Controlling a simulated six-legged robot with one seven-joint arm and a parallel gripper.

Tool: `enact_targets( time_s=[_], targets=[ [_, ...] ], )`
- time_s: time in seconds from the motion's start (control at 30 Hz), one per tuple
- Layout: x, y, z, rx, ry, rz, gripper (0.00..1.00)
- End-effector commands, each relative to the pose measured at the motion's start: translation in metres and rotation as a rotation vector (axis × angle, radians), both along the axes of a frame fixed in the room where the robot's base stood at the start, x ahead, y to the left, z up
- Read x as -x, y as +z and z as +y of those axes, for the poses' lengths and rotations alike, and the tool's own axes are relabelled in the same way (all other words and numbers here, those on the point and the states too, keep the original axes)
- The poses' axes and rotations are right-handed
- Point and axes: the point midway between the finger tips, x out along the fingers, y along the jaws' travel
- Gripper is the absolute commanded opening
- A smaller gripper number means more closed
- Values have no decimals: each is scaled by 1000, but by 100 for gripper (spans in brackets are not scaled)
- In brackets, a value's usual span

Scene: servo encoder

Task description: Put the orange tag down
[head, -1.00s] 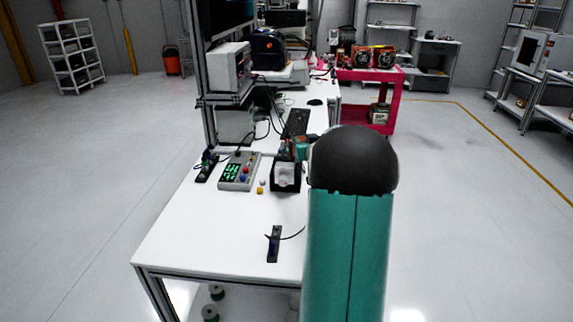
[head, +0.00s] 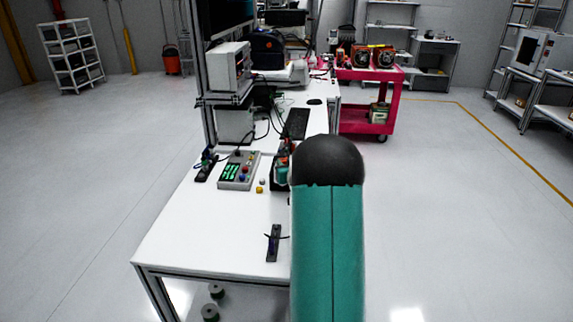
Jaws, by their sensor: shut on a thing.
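My gripper end (head: 282,173) shows only in part, as small teal and dark pieces over the black open box on the white table. My own teal arm with its dark rounded joint stands in front and hides much of it. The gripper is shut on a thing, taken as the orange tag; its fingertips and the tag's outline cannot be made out. I cannot tell whether the tag touches anything.
A grey button panel (head: 238,171) with a green display lies left of the box. A dark strip with a cable (head: 273,243) lies near the front. The white table's (head: 205,235) front left is clear.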

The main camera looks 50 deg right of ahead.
Motion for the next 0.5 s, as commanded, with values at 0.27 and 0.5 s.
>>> enact_targets(
  time_s=[0.27, 0.5],
  targets=[
    [0, -3, 0, 0, 0, 0, 51],
    [0, -2, 0, 0, 0, 0, 51]
  ],
)
